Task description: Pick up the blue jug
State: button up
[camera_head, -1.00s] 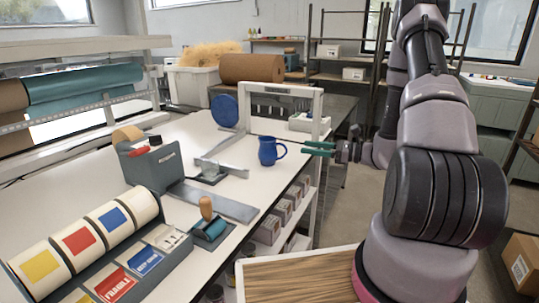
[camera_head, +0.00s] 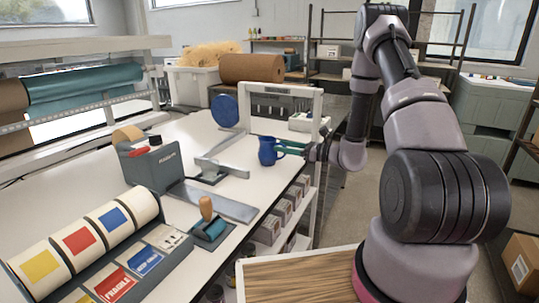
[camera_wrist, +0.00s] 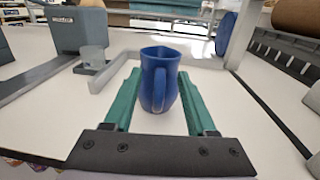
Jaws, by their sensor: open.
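The blue jug (camera_head: 267,151) stands upright on the white table near its right edge. The fingers are open, one on each side of the jug, with a gap showing along the lower left side. Whether either finger touches the jug I cannot tell.
A grey metal tool (camera_head: 219,168) lies left of the jug. A white frame (camera_head: 283,90) and a blue disc (camera_head: 225,110) stand behind it. A dark grey tape dispenser (camera_head: 150,165) is further left. The white tabletop (camera_head: 252,190) in front of the jug is clear.

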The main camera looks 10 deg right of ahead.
jog(key=shift+a, duration=0.1)
grip_shut()
jog(key=shift+w, duration=0.1)
dwell(1.3)
